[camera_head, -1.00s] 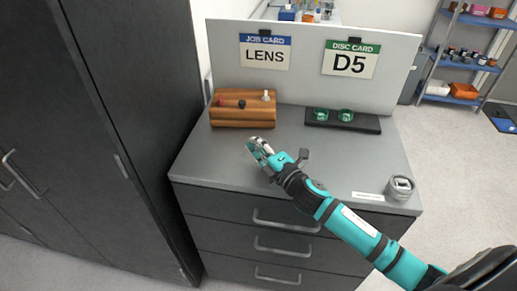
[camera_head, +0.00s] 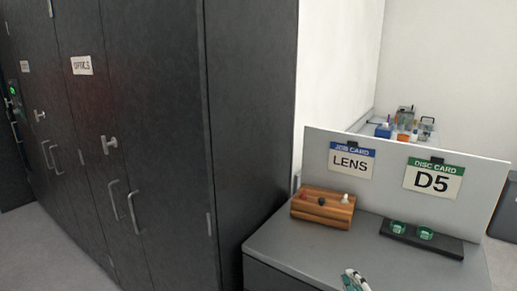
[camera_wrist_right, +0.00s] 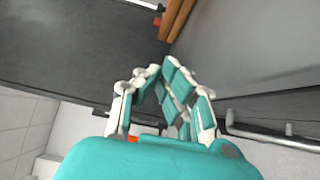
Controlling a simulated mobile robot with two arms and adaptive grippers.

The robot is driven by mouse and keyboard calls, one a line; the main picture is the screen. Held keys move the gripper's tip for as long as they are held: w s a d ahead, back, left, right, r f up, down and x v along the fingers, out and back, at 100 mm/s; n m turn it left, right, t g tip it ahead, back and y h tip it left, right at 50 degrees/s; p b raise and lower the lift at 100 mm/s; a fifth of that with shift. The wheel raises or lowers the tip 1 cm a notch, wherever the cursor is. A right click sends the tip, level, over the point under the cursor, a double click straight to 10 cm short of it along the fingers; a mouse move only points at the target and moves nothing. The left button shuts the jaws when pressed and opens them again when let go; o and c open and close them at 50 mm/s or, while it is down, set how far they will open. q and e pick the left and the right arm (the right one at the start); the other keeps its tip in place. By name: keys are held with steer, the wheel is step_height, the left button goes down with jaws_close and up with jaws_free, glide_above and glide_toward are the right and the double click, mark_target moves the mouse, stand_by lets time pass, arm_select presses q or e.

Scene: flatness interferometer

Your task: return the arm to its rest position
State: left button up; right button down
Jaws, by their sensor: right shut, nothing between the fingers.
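My right gripper (camera_head: 354,281) shows at the bottom edge of the head view, over the front part of the grey cabinet top (camera_head: 290,243). In the right wrist view its fingers (camera_wrist_right: 172,88) are closed together with nothing between them. The rest of the right arm is below the head view's frame. My left gripper is in neither view.
A wooden block (camera_head: 322,207) with small knobs and a black tray (camera_head: 421,240) with green discs stand on the cabinet top. Behind them a grey panel (camera_head: 390,165) bears a LENS card and a D5 card. Tall dark cabinets (camera_head: 150,130) fill the left.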

steer(key=s+a+f+m+g+h, duration=0.1)
steer(key=s+f+m+g, duration=0.45)
steer(key=s, duration=0.55)
steer(key=s+a+f+m+g+h, duration=0.1)
steer(key=s+f+m+g, duration=0.3)
steer(key=s+m, duration=0.45)
steer(key=s+f+m+g+h, duration=0.2)
steer(key=s+f+m+g, duration=0.25)
steer(key=s, duration=0.85)
step_height(320, 180, down, 29)
steer(key=s+g, duration=0.2)
steer(key=s, duration=0.1)
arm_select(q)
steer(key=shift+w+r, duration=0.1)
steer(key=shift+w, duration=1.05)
arm_select(e)
steer(key=s+d+f, duration=0.2)
steer(key=s+f, duration=1.2)
steer(key=s, duration=0.1)
steer(key=shift+d+g, duration=0.2)
steer(key=shift+g, duration=0.1)
